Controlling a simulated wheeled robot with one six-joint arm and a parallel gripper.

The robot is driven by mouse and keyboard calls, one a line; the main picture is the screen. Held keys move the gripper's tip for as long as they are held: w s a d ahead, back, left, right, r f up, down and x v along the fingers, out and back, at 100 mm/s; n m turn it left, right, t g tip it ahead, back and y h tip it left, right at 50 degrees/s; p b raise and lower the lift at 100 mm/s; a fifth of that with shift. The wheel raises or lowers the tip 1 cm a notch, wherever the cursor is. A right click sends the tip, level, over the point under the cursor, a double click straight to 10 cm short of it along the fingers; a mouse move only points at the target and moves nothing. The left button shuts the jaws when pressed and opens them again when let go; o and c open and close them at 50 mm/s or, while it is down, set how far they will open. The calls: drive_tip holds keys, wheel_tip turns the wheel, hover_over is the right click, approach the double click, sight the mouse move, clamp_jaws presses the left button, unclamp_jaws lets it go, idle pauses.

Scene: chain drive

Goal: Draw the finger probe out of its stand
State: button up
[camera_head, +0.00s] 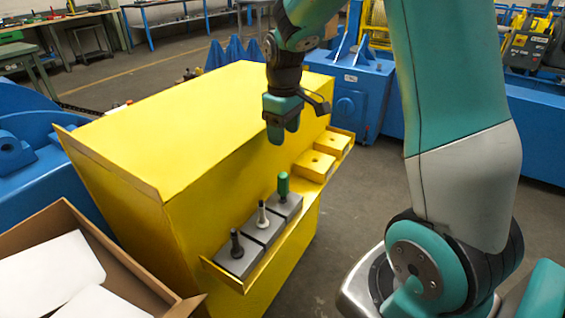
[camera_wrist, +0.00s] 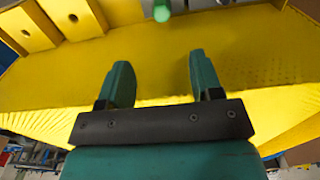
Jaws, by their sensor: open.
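I cannot tell which is the finger probe. The green tool stands in the farthest grey stand block (camera_head: 291,207); its top also shows at the upper edge of the wrist view (camera_wrist: 162,11). My gripper (camera_head: 283,128) is open and empty, above and apart from the green tool. Both fingers show in the wrist view (camera_wrist: 159,60) with nothing between them. The tools' lower ends are hidden in the blocks.
Two yellow blocks with holes (camera_head: 315,165) sit empty farther along the ledge (camera_head: 228,280). The large yellow box (camera_head: 190,120) rises beside it. A cardboard box (camera_head: 125,270) stands at the lower left. Blue machinery (camera_head: 350,95) stands behind.

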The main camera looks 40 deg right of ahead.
sight(283, 175)
wheel_tip(283, 175, down, 16)
drive_tip(key=shift+a+b, duration=0.1)
drive_tip(key=shift+b, duration=0.45)
drive_tip(key=shift+c, duration=0.3)
drive_tip(key=c, duration=1)
drive_tip(key=shift+r, duration=0.15)
